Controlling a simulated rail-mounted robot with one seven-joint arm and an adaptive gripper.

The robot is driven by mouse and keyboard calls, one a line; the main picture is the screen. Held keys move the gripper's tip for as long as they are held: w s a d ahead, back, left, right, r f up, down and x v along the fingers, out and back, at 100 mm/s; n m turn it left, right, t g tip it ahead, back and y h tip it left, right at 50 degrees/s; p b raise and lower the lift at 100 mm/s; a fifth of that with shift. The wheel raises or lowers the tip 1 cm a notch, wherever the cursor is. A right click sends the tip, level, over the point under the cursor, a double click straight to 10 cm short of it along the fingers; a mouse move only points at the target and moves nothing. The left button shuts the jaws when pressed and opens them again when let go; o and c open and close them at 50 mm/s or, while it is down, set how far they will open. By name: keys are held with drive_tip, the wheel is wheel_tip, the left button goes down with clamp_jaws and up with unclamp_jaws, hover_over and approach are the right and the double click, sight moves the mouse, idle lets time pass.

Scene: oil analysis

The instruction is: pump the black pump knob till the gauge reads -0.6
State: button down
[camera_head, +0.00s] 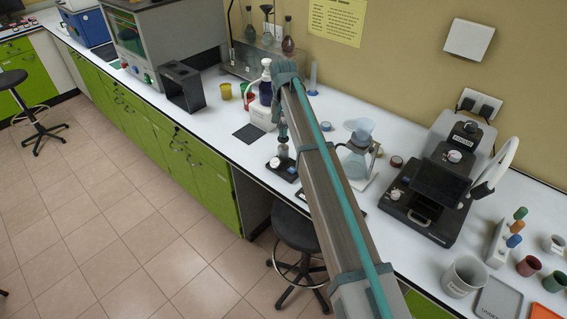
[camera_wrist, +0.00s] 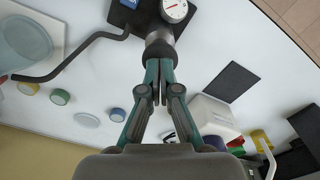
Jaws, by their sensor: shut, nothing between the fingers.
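The pump stands on the white bench on a black base (camera_head: 283,174), under the end of my arm. Its black knob (camera_wrist: 160,46) shows in the wrist view just beyond my fingertips. The fingers overlap the knob's edge in that view, and I cannot tell whether they touch it. The round white gauge (camera_wrist: 175,10) sits beside the knob, also visible in the head view (camera_head: 274,162). Its needle is too small to read. My gripper (camera_wrist: 159,66) is shut and empty, pointing down above the knob. In the head view my arm hides part of the pump.
A bent dark rod (camera_wrist: 75,62) extends from the pump side. A glass flask with a funnel (camera_head: 357,150) stands right of my arm. A white container (camera_head: 262,115) and a dark flat pad (camera_head: 248,133) lie to the left. A black instrument (camera_head: 430,195) stands farther right.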

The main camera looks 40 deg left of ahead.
drive_tip(key=shift+f+b, duration=0.45)
drive_tip(key=shift+f, duration=1.15)
drive_tip(key=shift+r+p, duration=0.95)
drive_tip(key=shift+r, duration=1.15)
drive_tip(key=shift+r, duration=0.1)
drive_tip(key=shift+r+p, duration=1.05)
drive_tip(key=shift+r, duration=1.4)
